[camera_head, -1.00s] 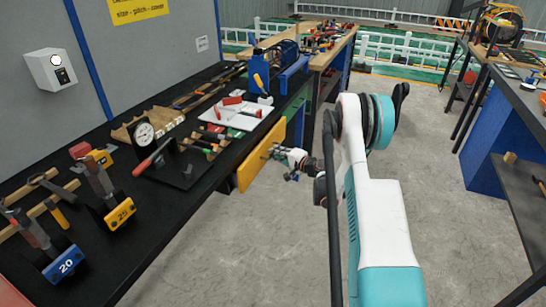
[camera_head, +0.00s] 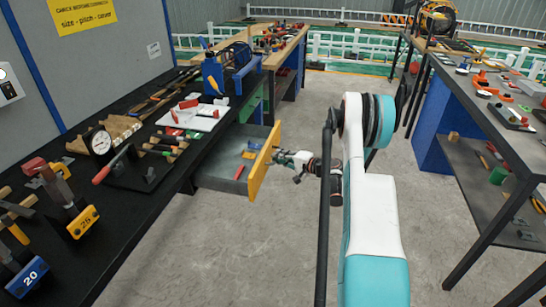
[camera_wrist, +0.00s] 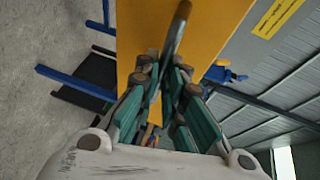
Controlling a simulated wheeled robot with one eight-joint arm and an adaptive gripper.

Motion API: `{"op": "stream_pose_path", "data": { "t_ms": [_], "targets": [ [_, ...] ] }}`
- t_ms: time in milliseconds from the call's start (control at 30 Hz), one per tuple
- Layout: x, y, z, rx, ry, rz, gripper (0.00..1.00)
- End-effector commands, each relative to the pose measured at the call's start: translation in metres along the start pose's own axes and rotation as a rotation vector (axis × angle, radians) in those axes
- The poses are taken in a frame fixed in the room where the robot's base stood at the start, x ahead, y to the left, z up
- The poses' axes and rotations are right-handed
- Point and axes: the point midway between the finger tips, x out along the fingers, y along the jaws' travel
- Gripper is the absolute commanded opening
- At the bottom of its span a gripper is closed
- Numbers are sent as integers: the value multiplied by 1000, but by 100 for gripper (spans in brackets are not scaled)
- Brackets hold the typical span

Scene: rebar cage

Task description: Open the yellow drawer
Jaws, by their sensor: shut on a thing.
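The yellow drawer front (camera_head: 264,163) stands out from under the black workbench. Its grey box (camera_head: 222,174) shows open behind it, with a red item and a few small things inside. My gripper (camera_head: 283,157) is at the outer face of the yellow front. In the wrist view the yellow front (camera_wrist: 205,30) fills the upper middle, and a dark bar handle (camera_wrist: 178,28) runs down between the fingers of my gripper (camera_wrist: 165,78), which are shut on it. The lower end of the handle is hidden by the fingers.
The black workbench (camera_head: 130,225) on the left carries a dial gauge (camera_head: 99,142), a white tray (camera_head: 195,117) and blocks marked 20 and 25. Another bench (camera_head: 460,110) with tools stands on the right. The grey floor between them is clear.

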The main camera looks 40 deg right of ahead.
Motion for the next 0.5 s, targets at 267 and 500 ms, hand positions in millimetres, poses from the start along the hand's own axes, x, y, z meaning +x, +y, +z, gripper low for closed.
{"op": "stream_pose_path", "data": {
  "t_ms": [267,500],
  "targets": [
    [-2,1,0,-1,-2,1,0],
    [-2,1,0,0,-2,1,30]
  ]
}}
